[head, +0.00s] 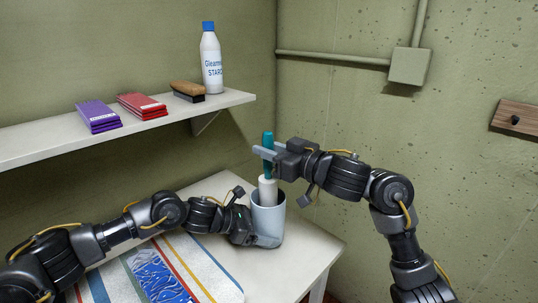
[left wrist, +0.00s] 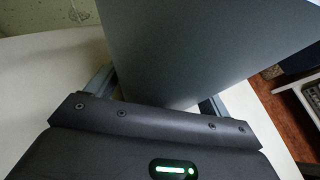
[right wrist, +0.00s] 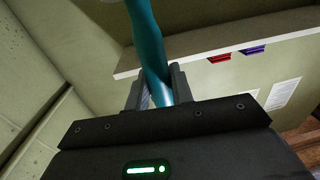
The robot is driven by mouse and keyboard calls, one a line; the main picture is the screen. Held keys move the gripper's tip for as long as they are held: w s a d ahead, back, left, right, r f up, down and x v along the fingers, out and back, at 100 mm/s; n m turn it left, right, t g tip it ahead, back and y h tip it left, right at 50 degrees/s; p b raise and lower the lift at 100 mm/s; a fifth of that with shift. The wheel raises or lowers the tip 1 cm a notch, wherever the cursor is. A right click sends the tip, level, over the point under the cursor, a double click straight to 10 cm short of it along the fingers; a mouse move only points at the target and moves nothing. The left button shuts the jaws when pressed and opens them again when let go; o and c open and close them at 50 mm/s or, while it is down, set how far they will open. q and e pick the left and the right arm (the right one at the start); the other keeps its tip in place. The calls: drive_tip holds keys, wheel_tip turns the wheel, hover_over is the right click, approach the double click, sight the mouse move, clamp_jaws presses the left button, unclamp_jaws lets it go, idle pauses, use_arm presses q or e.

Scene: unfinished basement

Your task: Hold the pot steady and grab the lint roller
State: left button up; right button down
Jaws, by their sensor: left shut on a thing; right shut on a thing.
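The pot (head: 268,218) is a light grey-blue cup standing upright on the white table near its right corner. My left gripper (head: 262,240) is shut on the pot low on its side; in the left wrist view the pot's wall (left wrist: 200,50) fills the space between the fingers. The lint roller has a teal handle (head: 268,150) and a white roll (head: 267,190). It stands upright with its lower end hidden inside the pot. My right gripper (head: 264,152) is shut on the teal handle, which also shows between the fingers in the right wrist view (right wrist: 150,50).
A striped cloth (head: 165,275) lies on the table (head: 300,262) at the front left. A wall shelf (head: 130,130) above holds purple packs (head: 98,116), red packs (head: 142,106), a brush (head: 188,91) and a starch bottle (head: 211,60). A conduit box (head: 409,65) is on the right wall.

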use_arm(q)
drive_tip(key=o, duration=0.7)
drive_tip(key=v, duration=1.2)
drive_tip(key=shift+f, duration=0.1)
drive_tip(key=x, duration=1.1)
drive_tip(key=shift+w+d+f, duration=0.1)
drive_tip(key=shift+d, duration=0.2)
drive_tip(key=shift+w+d+f, duration=0.1)
drive_tip(key=shift+d, duration=0.05)
use_arm(e)
drive_tip(key=shift+f, duration=0.5)
drive_tip(key=shift+r, duration=0.1)
